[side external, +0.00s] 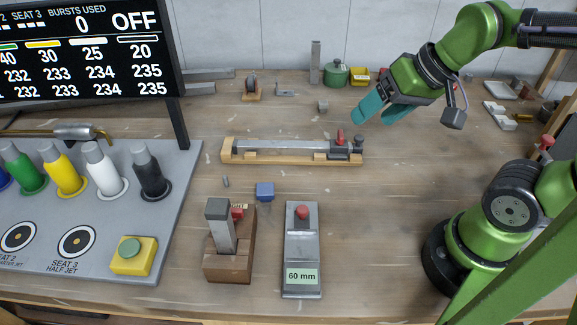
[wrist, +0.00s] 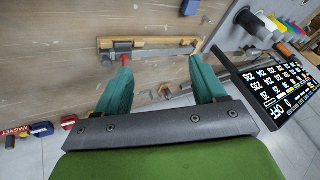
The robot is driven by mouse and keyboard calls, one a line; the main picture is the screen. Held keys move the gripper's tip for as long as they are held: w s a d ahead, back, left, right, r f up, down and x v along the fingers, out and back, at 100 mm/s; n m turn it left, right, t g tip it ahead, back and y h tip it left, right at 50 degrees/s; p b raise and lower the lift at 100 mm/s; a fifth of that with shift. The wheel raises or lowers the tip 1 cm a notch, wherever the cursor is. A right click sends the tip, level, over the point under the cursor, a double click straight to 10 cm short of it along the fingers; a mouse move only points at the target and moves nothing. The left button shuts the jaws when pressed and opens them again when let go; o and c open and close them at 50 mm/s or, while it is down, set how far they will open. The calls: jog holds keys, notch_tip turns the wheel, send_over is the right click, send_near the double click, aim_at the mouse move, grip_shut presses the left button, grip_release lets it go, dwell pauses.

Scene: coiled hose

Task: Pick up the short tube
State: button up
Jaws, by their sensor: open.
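A long wooden cradle (side external: 248,159) lies across the middle of the table with a grey metal tube or bar (side external: 275,146) along it and a red-knobbed clamp (side external: 341,138) at its right end. A very small grey cylinder (side external: 226,182) lies on the table below the cradle's left end. I cannot tell for certain which of these is the short tube. My gripper (side external: 358,118) has teal fingers, open and empty, above the table to the upper right of the cradle. In the wrist view the cradle (wrist: 108,43) shows beyond the fingertips, with its bar (wrist: 165,52).
A grey block marked 60 mm (side external: 302,260), a wooden stand (side external: 228,266) and a blue block (side external: 265,191) stand in front. A panel with coloured nozzles (side external: 180,215) and a display (side external: 85,50) fill the left.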

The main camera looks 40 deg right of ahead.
jog(key=w+a+f+m+g+y, duration=0.1)
jog(key=w+a+f+m+g, duration=0.1)
jog(key=w+a+f+g, duration=0.15)
jog(key=m+g+y, duration=0.7)
jog(key=g+y, duration=0.1)
jog(key=y, duration=0.1)
send_near(216, 227)
jog(key=shift+y, duration=0.3)
jog(key=x, duration=0.4)
jog(key=shift+s+d+f, duration=0.1)
jog(key=shift+s+f, duration=0.1)
jog(key=shift+f, duration=0.25)
jog(key=shift+t, duration=0.25)
jog(key=shift+x, duration=3.05)
jog(key=shift+w, duration=0.1)
jog(key=shift+c, duration=0.2)
grip_shut()
